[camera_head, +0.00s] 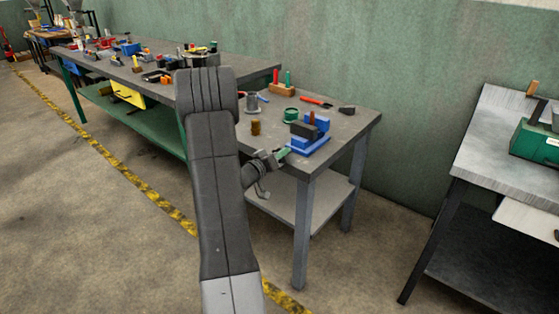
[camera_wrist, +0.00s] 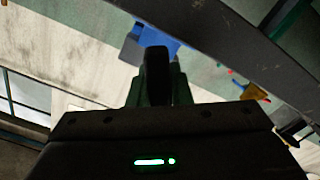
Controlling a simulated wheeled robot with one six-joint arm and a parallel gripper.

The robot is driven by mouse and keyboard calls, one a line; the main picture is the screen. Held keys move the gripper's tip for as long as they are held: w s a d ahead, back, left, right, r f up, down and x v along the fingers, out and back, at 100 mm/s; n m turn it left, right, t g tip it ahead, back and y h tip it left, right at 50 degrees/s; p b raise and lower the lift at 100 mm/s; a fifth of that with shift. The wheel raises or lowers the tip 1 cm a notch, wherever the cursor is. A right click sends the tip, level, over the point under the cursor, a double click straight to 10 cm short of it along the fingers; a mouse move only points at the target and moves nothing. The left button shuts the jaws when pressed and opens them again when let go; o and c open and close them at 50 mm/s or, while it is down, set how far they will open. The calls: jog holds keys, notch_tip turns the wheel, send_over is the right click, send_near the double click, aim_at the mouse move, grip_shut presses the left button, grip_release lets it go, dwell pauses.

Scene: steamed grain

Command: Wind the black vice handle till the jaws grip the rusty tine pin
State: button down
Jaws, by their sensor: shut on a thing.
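The blue vice (camera_head: 309,141) stands near the front right corner of the nearer bench, with a dark block between its blue parts. The rusty tine pin (camera_head: 312,118) stands upright at the dark block; whether the jaws touch it is too small to tell. My gripper (camera_head: 282,154) is at the vice's front left side, by the bench edge. In the wrist view, my gripper (camera_wrist: 157,92) is shut on the black vice handle (camera_wrist: 156,68), a dark upright shape between the dark green fingers. Blue of the vice (camera_wrist: 137,46) shows behind it. The handle is hidden in the head view.
A brown cylinder (camera_head: 255,128), a grey cup (camera_head: 252,101) and a green round part (camera_head: 290,115) stand left of the vice. A wooden block with red and green handles (camera_head: 281,88) is at the back. A separate bench (camera_head: 486,137) stands right, across open floor.

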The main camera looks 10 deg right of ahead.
jog(key=m+b, duration=0.4)
jog(key=m, duration=0.1)
jog(key=shift+s+d+f+m, duration=0.15)
jog(key=shift+m, duration=0.15)
jog(key=m+b, duration=0.5)
jog(key=m, duration=0.1)
jog(key=shift+s+d+f, duration=0.1)
jog(key=shift+s, duration=0.05)
jog(key=m+b, duration=0.5)
jog(key=shift+s+d+f+m, duration=0.1)
jog(key=shift+m, duration=0.3)
jog(key=m+b, duration=0.5)
jog(key=m, duration=0.1)
jog(key=shift+f, duration=0.2)
jog(key=m+b, duration=0.5)
jog(key=shift+f+m, duration=0.15)
jog(key=shift+m, duration=0.25)
jog(key=m+b, duration=0.3)
jog(key=m, duration=0.1)
jog(key=shift+m, duration=0.3)
jog(key=m, duration=0.6)
jog(key=shift+w, duration=0.2)
jog(key=m, duration=0.5)
jog(key=shift+w+a+m, duration=0.1)
jog(key=shift+a+m, duration=0.15)
jog(key=shift+m, duration=0.15)
